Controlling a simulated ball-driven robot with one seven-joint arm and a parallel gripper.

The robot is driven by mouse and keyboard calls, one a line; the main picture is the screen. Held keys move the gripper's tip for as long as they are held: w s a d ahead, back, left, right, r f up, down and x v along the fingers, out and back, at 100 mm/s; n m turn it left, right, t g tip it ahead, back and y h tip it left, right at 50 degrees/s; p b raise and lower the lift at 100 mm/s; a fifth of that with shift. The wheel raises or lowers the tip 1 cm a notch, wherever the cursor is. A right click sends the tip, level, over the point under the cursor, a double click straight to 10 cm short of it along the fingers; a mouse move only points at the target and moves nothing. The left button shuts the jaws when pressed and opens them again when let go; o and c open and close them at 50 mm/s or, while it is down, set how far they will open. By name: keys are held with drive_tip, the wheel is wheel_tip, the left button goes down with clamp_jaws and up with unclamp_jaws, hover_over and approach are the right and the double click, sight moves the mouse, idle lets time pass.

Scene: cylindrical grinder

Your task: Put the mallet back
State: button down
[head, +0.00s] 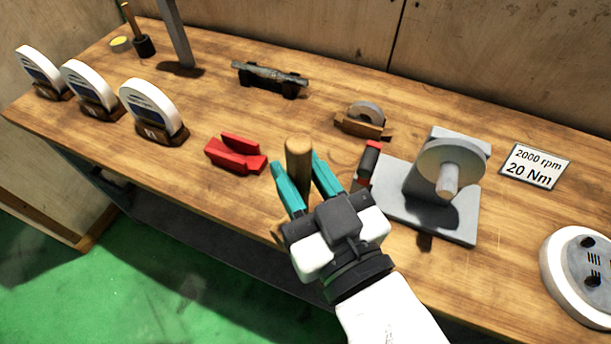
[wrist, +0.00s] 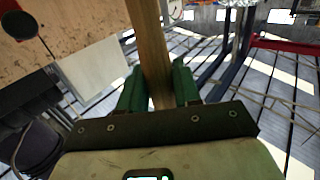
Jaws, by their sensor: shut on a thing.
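My gripper (head: 303,180), with teal fingers, is shut on the wooden handle of the mallet (head: 298,155), above the bench's front part. The handle's rounded end points up between the fingers. In the wrist view the handle of the mallet (wrist: 147,38) runs between the green fingers (wrist: 157,88). The mallet's head is not clearly seen; my gripper hides the lower part.
The wooden bench (head: 215,105) carries a red block (head: 235,153), a dark rest (head: 270,78), a wheel in a wooden holder (head: 364,120) and a grey wheel fixture (head: 450,170). Three white discs (head: 150,108) stand left. A black-based wooden-handled tool (head: 142,45) stands back left.

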drive_tip(key=w+a+f, duration=0.1)
drive_tip(key=w+f, duration=0.9)
drive_tip(key=f, duration=0.1)
drive_tip(key=shift+w+f+p, duration=0.15)
drive_tip(key=shift+w+p, duration=0.1)
drive_tip(key=shift+p, duration=0.15)
drive_tip(key=shift+f, duration=0.2)
drive_tip(key=c, duration=0.8)
unclamp_jaws()
